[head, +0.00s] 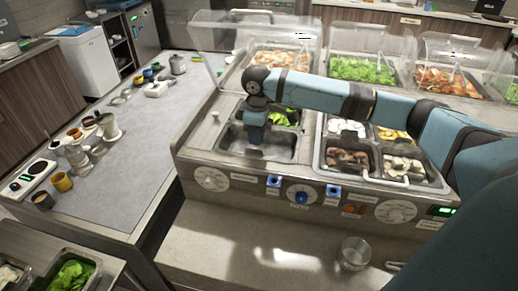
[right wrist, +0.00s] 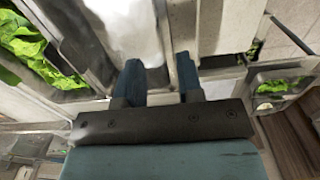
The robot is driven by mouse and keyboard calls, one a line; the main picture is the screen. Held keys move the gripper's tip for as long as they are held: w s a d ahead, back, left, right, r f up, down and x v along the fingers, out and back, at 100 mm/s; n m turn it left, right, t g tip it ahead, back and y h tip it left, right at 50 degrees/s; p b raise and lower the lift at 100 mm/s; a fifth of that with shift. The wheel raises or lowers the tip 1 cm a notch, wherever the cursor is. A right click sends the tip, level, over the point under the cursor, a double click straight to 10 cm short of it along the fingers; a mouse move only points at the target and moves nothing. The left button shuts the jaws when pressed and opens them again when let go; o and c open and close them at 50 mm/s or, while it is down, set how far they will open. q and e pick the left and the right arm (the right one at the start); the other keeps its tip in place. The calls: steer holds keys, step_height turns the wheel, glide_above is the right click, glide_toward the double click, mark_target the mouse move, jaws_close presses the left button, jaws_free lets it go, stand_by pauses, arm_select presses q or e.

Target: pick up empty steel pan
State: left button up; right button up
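The empty steel pan (head: 275,151) sits in the front-left well of the steel counter unit. Its shiny inside also shows at the top of the right wrist view (right wrist: 125,25). My right arm reaches over the wells from the right, and my right gripper (head: 255,138) points down at the pan's left part, hiding some of it. In the right wrist view, the two fingers of my right gripper (right wrist: 158,78) stand apart, with a pan edge near the gap between them. I cannot tell whether they touch it. My left gripper is not in view.
Pans of mushrooms (head: 348,160) and other food fill the wells to the right. Green leaves (head: 285,117) lie in the well behind. Clear covers (head: 362,42) stand over the back row. A round clear container (head: 354,253) stands on the front ledge.

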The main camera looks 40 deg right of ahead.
mark_target(256, 150)
steer(key=shift+w+a+f+p, duration=0.1)
steer(key=shift+f+p, duration=0.2)
steer(key=shift+f, duration=1.3)
steer(key=shift+w+f+p, duration=0.1)
steer(key=shift+f+p, duration=0.15)
steer(key=shift+f, duration=1.35)
steer(key=shift+s, duration=0.1)
steer(key=shift+c, duration=0.2)
jaws_close()
